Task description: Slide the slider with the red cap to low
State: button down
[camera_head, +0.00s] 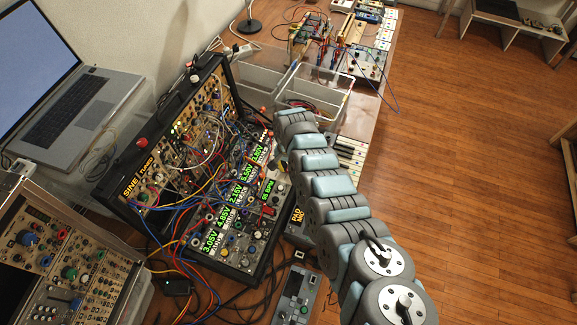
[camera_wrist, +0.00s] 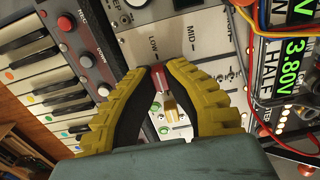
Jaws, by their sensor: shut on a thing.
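The red cap (camera_wrist: 158,76) of the slider shows in the wrist view on a pale grey panel (camera_wrist: 205,57). The label LOW is printed near the cap, and MID is farther right. My gripper (camera_wrist: 163,73) has two yellow ribbed fingers with dark inner pads. Its fingertips are closed on the red cap, one on each side. The fingers hide much of the slot, so the exact setting is hard to read. In the head view my arm covers the gripper and the slider.
A keyboard (camera_wrist: 45,85) with coloured dots lies left of the fingers. Patch cables (camera_wrist: 258,70) and a green display reading 3.80V (camera_wrist: 294,52) are close on the right. In the head view, a modular synth case (camera_head: 175,150) and a laptop (camera_head: 75,110) stand left of my arm.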

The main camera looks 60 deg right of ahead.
jog(key=c, duration=1.1)
grip_release()
jog(key=shift+s+d, duration=0.1)
jog(key=shift+s, duration=0.2)
jog(key=shift+w, duration=0.1)
jog(key=shift+r, duration=0.1)
jog(key=shift+r, duration=5.85)
